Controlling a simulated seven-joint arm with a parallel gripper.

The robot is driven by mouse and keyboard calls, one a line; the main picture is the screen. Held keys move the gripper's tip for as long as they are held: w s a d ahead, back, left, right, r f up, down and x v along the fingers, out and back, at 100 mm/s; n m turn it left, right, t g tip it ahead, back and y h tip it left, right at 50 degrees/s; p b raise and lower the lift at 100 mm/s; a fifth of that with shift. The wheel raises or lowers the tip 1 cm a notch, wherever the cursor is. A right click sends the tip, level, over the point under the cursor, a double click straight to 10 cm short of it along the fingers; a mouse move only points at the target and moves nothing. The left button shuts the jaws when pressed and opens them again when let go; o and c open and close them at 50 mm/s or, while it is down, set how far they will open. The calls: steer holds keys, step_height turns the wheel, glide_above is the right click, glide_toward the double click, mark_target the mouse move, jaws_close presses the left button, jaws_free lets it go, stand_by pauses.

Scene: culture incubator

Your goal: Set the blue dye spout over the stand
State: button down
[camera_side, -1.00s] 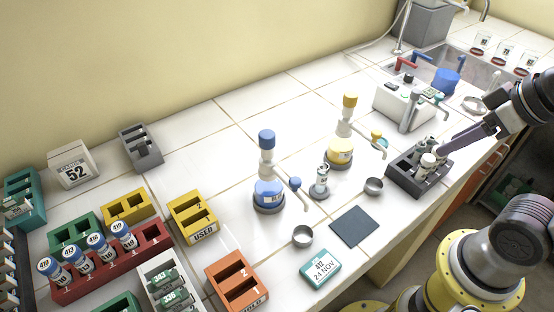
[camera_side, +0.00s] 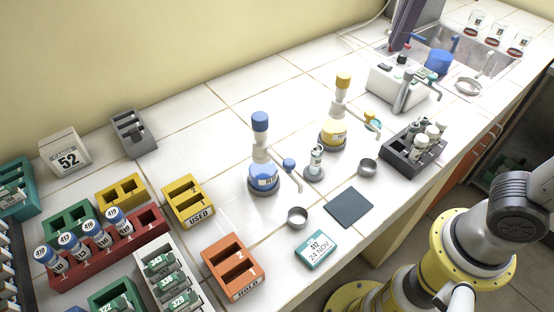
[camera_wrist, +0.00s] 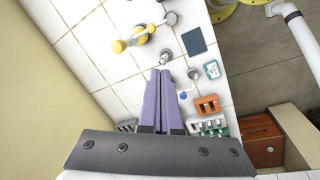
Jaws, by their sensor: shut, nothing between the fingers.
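The blue dye bottle (camera_side: 264,178) stands upright on the counter, with a blue cap on its pump. Its spout (camera_side: 295,180) reaches right, with a blue knob on it, and ends left of the stand and apart from it. The stand (camera_side: 314,174) is a small grey round base holding an upright vial, between the blue and yellow bottles. In the wrist view, the stand (camera_wrist: 165,59) shows just beyond the fingertips. My gripper (camera_wrist: 160,72) is shut and empty, its purple fingers together high above the counter. They hide most of the blue bottle; only its blue knob (camera_wrist: 183,95) shows.
The yellow dye bottle (camera_side: 333,135) stands behind the stand. Two small metal cups (camera_side: 297,216) (camera_side: 367,167), a dark mat (camera_side: 348,207) and a teal label box (camera_side: 316,250) lie in front. A dark vial rack (camera_side: 415,158) is at right; coloured racks fill the left.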

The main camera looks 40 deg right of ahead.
steer(key=w+a+n+g, duration=0.1)
steer(key=w+a+n, duration=0.3)
steer(key=a, duration=0.5)
steer(key=a+f+n+h, duration=0.1)
steer(key=a+f, duration=0.3)
steer(key=a, duration=0.4)
steer(key=s+a+f+n+h, duration=0.1)
steer(key=a+f+n, duration=0.2)
steer(key=a, duration=0.6)
steer(key=shift+f, duration=0.85)
glide_toward(278, 162)
steer(key=s+a+f, duration=0.3)
steer(key=a+f, duration=0.1)
steer(key=shift+w+d+f, duration=0.1)
steer(key=shift+d+f, duration=0.1)
steer(key=shift+d, duration=0.75)
steer(key=shift+w+d+f, duration=0.15)
steer(key=shift+d, duration=0.8)
steer(key=shift+d, duration=0.1)
